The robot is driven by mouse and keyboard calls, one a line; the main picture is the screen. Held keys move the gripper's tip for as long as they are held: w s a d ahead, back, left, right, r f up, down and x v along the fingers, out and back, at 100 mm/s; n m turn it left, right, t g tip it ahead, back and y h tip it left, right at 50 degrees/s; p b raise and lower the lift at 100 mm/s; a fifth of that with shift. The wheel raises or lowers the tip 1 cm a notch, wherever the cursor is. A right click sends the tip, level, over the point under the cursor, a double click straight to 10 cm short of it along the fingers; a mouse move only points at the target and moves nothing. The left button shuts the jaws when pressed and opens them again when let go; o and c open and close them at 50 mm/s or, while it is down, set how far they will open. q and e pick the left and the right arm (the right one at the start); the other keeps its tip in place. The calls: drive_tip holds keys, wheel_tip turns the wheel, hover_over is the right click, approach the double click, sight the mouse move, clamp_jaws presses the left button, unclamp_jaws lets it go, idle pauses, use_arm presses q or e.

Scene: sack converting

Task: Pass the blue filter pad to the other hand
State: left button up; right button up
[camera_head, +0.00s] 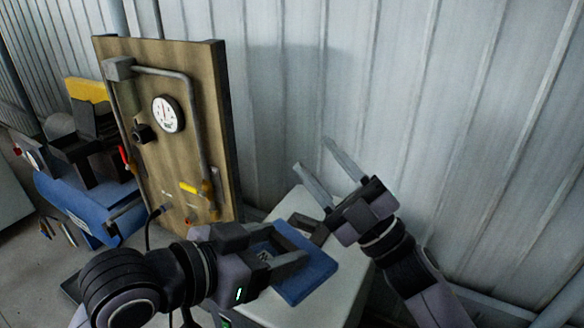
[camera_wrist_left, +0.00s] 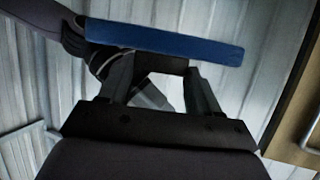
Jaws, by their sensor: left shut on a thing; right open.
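The blue filter pad (camera_head: 314,272) is a flat blue slab in the head view, held above a pale work surface. In the left wrist view the pad (camera_wrist_left: 165,40) shows edge-on across the fingertips. My left gripper (camera_head: 300,256) is shut on the pad; its fingers (camera_wrist_left: 165,85) also show in the left wrist view. My right gripper (camera_head: 322,163) is open and empty, up and to the right of the pad, its fingers pointing toward the wall. It is apart from the pad in the head view.
A wooden panel (camera_head: 190,110) with a gauge (camera_head: 167,114), pipes and valves stands at the left. A blue machine (camera_head: 75,205) is behind it. The pale work surface (camera_head: 345,290) lies below the pad, with a dark object (camera_head: 306,226) on it. A corrugated wall (camera_head: 430,100) closes the back.

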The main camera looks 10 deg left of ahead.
drive_tip(key=s+a+r+n+g+h, duration=0.3)
drive_tip(key=s+a+r+n+g, duration=0.25)
drive_tip(key=n+g, duration=0.5)
drive_tip(key=s+a+r+n+g+h, duration=0.2)
drive_tip(key=s+a+r+n+g, duration=0.3)
drive_tip(key=n+g, duration=0.6)
drive_tip(key=n+t+h, duration=0.2)
drive_tip(key=t+h, duration=0.8)
drive_tip(key=h, duration=0.5)
approach(282, 242)
drive_tip(key=f, duration=0.5)
drive_tip(key=w+a+f, duration=0.1)
drive_tip(key=f, duration=0.2)
drive_tip(key=shift+a+f, duration=0.1)
drive_tip(key=shift+f, duration=0.25)
